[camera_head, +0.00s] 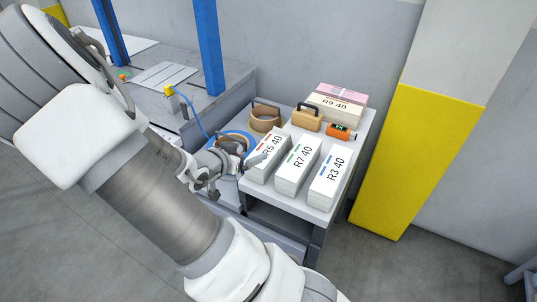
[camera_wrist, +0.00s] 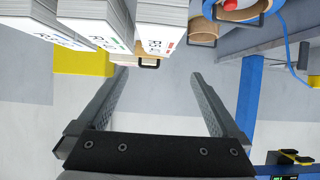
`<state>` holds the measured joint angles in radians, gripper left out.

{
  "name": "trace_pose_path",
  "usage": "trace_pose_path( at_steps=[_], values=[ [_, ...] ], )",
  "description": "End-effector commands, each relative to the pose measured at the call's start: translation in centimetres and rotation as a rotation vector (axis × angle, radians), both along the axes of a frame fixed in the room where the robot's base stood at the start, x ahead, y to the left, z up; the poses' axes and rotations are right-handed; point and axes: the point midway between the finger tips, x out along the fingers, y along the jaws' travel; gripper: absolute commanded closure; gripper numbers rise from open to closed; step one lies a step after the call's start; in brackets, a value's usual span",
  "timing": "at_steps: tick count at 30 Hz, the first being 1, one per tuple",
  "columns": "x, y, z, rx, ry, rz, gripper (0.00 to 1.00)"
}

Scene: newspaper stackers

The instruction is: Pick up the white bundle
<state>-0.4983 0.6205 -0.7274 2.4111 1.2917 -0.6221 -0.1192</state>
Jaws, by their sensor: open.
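Three white bundles stand in a row on the side table. They are the R5 40 bundle (camera_head: 267,158) with a red mark, the R7 40 bundle (camera_head: 298,167) with a green mark, and the R3 40 bundle (camera_head: 329,177) with a blue mark. My gripper (camera_head: 240,175) is open and empty, beside the R5 bundle at the table's left edge. In the wrist view, its two fingers (camera_wrist: 158,78) are spread with nothing between them. The R5 bundle (camera_wrist: 160,16), R7 bundle (camera_wrist: 103,20) and R3 bundle (camera_wrist: 30,18) show beyond the fingertips, at the top.
A yellow-and-grey pillar (camera_head: 400,160) stands at right. Blue posts (camera_head: 207,45) rise at left.

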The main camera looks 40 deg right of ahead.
Motion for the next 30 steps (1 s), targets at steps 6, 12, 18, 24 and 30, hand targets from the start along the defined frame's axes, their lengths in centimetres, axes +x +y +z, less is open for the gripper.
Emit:
trace_pose_path(
  at_steps=[6,12,18,24,30],
  values=[
    [1.0,-4.0,-2.7,0.001,0.001,-0.003,0.0],
    [1.9,-7.0,-4.3,0.002,0.001,-0.002,0.0],
    [2.4,-8.3,-4.9,0.003,0.001,0.001,0.0],
    [2.5,-9.5,-6.3,0.003,0.002,0.0,0.0],
    [2.9,-11.7,-7.9,0.004,0.001,0.0,0.0]
  ],
)
